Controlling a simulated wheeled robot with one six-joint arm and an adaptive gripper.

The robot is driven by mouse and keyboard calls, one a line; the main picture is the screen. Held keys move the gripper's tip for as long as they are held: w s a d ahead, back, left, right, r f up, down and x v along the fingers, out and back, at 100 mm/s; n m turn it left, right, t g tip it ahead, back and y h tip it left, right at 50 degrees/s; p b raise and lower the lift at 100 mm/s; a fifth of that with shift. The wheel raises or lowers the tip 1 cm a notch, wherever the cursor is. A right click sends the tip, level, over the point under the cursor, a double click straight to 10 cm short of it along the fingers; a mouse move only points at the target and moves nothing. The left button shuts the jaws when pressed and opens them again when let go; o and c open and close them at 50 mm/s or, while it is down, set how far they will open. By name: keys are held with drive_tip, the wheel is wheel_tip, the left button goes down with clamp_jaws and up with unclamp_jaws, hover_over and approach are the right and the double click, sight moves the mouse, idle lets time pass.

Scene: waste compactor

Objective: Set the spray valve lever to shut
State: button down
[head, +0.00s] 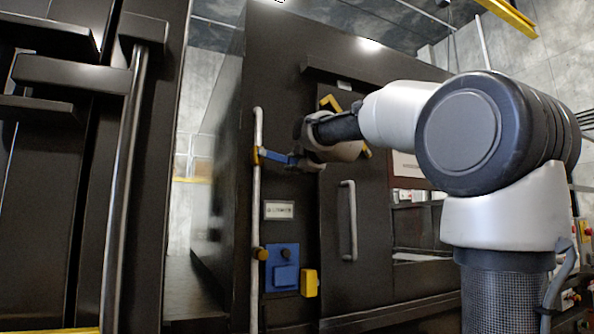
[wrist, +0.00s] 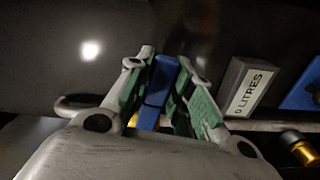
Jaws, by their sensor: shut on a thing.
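The spray valve lever (head: 277,157) is blue and sits on a yellow valve body (head: 257,155) on a thin vertical pipe. It points out to the right, roughly crosswise to the pipe. My gripper (head: 297,161) is at the lever's outer end. In the wrist view the blue lever (wrist: 156,82) lies between the two green-padded fingers of my gripper (wrist: 161,78), which are closed on it. The valve body is mostly hidden behind the gripper there, with only a little yellow showing.
The pipe (head: 256,205) runs down the dark compactor front. Below are a "LITRES" label (head: 279,209), a blue box (head: 283,268) and a yellow box (head: 309,283). A door handle (head: 348,220) stands out right of the label. A dark cabinet with a long bar (head: 124,190) stands at left.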

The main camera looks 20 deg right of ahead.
drive_tip(key=shift+d+r+n, duration=0.1)
drive_tip(key=shift+r+n, duration=1)
drive_tip(key=shift+n, duration=0.1)
drive_tip(key=c, duration=1.2)
unclamp_jaws()
drive_tip(key=shift+c, duration=0.2)
drive_tip(key=s, duration=1.2)
